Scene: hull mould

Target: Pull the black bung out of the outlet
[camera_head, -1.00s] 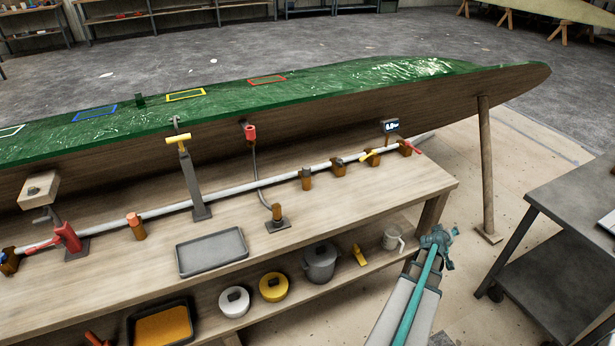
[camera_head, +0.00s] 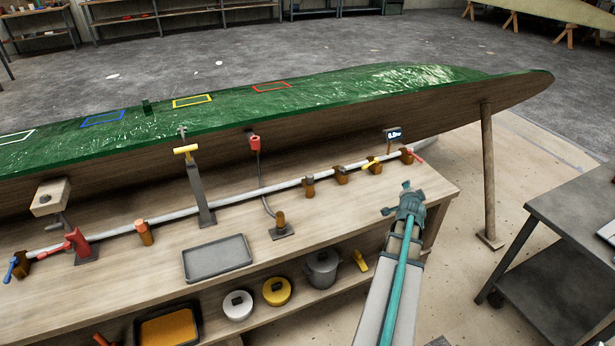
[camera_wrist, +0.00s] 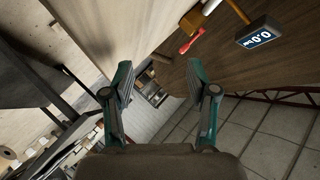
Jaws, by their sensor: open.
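A white pipe (camera_head: 220,206) runs along the bench with several brown outlet stubs on it. Two stubs side by side, one (camera_head: 308,187) and another (camera_head: 340,175), have dark tops. I cannot tell which of them holds the black bung; the bung is too small to make out. My gripper (camera_head: 399,198) is open and empty above the right end of the bench, right of and in front of these stubs. In the wrist view my gripper (camera_wrist: 160,78) shows two spread fingers with nothing between them. No bung is recognisable there.
A yellow-handled valve (camera_head: 371,164) and a red-handled valve (camera_head: 411,156) sit near a small display (camera_head: 394,135). The display also shows in the wrist view (camera_wrist: 259,37). The green hull mould (camera_head: 300,90) overhangs the pipe. A grey tray (camera_head: 217,258) lies on the bench.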

